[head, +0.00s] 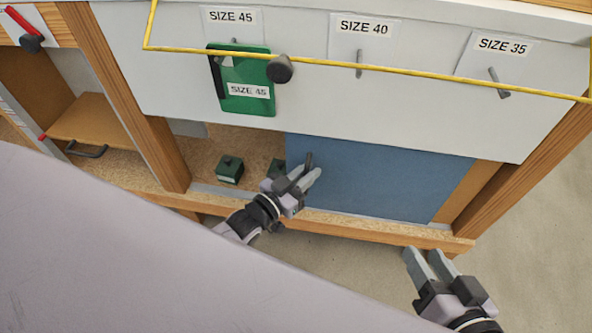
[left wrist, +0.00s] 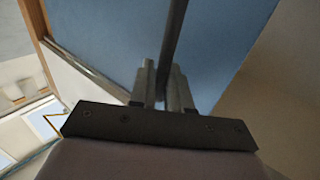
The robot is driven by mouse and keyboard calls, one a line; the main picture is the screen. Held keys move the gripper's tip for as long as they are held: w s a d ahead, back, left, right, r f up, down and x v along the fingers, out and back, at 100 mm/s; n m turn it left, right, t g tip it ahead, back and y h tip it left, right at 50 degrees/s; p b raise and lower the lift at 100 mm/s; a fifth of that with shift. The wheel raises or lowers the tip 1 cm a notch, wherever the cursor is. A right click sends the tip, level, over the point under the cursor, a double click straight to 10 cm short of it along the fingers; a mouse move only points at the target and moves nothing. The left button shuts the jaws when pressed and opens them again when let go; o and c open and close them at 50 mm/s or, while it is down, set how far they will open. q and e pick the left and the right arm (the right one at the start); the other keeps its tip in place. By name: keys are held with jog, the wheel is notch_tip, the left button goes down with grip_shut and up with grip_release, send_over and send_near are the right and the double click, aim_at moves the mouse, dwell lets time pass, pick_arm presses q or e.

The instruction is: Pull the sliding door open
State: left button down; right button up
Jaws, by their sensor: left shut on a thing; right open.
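The blue sliding door (head: 375,178) covers the right part of the low compartment in the head view. To its left the compartment is open. A dark bar handle (head: 309,160) stands at the door's left edge. My left gripper (head: 305,176) is shut on this handle. In the left wrist view the handle (left wrist: 174,40) runs up from between the fingers (left wrist: 163,88), in front of the blue door (left wrist: 100,35). My right gripper (head: 430,256) is open and empty, below and in front of the cabinet's lower right edge.
Green blocks (head: 230,169) sit inside the open part. Above is a white panel (head: 180,55) with size labels, pegs, a green plate (head: 247,100) and a yellow bar (head: 430,74). A wooden post (head: 150,125) stands left. Open floor (head: 540,235) lies at right.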

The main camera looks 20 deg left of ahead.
pick_arm(q)
jog(key=shift+w+d, duration=0.15)
jog(key=shift+d, duration=0.65)
jog(key=shift+w+d, duration=0.15)
jog(key=shift+d, duration=0.6)
pick_arm(e)
jog(key=shift+w+d, duration=0.1)
jog(key=shift+d, duration=0.15)
jog(key=shift+r, duration=0.1)
pick_arm(q)
jog(key=c, duration=1.3)
grip_release()
jog(key=shift+a, duration=0.1)
pick_arm(e)
jog(key=shift+r, duration=0.1)
pick_arm(q)
jog(key=p, duration=0.2)
send_near(334, 164)
jog(key=shift+v, duration=1.15)
pick_arm(e)
jog(key=shift+s+d+h, duration=0.25)
jog(key=shift+d+h, duration=0.25)
jog(key=shift+d, duration=0.4)
